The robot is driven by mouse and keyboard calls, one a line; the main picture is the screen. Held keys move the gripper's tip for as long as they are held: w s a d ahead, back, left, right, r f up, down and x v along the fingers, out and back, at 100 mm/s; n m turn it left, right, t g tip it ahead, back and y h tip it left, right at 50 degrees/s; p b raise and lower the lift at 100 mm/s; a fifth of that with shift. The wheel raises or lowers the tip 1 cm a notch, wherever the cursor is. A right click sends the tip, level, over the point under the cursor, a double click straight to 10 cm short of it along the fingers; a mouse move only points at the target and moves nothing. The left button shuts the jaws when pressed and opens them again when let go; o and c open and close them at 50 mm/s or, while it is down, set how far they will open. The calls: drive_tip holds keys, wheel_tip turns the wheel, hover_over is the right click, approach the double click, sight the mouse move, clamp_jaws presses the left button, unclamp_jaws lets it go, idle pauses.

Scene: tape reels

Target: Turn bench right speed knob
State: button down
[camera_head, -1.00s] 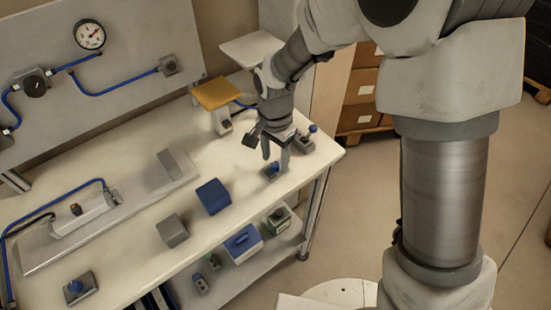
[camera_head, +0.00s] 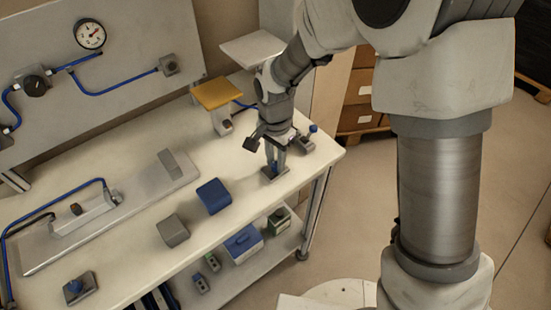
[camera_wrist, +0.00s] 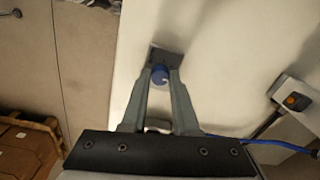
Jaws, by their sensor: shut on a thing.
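The bench right speed knob is a blue round knob (camera_wrist: 160,74) on a dark square base (camera_wrist: 166,56), near the front right edge of the bench (camera_head: 130,243). My gripper (camera_wrist: 160,78) points down over it, with its two fingertips on either side of the knob, shut on it. In the head view my gripper (camera_head: 275,165) stands at the same base (camera_head: 274,175), and its fingers mostly hide the knob.
Another blue knob (camera_head: 74,287) is at the front left. A blue-topped lever box (camera_head: 312,130) stands right of my gripper, and a yellow-topped stand (camera_head: 217,94) behind it. A blue block (camera_head: 213,195) and a grey block (camera_head: 172,230) lie to the left.

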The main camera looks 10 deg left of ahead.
drive_tip(key=shift+n, duration=0.3)
drive_tip(key=n, duration=0.3)
drive_tip(key=shift+n, duration=0.3)
drive_tip(key=n, duration=0.4)
drive_tip(key=shift+n+b, duration=0.3)
drive_tip(key=n, duration=0.4)
drive_tip(key=shift+n, duration=0.3)
drive_tip(key=shift+a+n+p, duration=0.1)
drive_tip(key=shift+n+p, duration=0.45)
drive_tip(key=shift+n, duration=1.55)
drive_tip(key=c, duration=0.7)
unclamp_jaws()
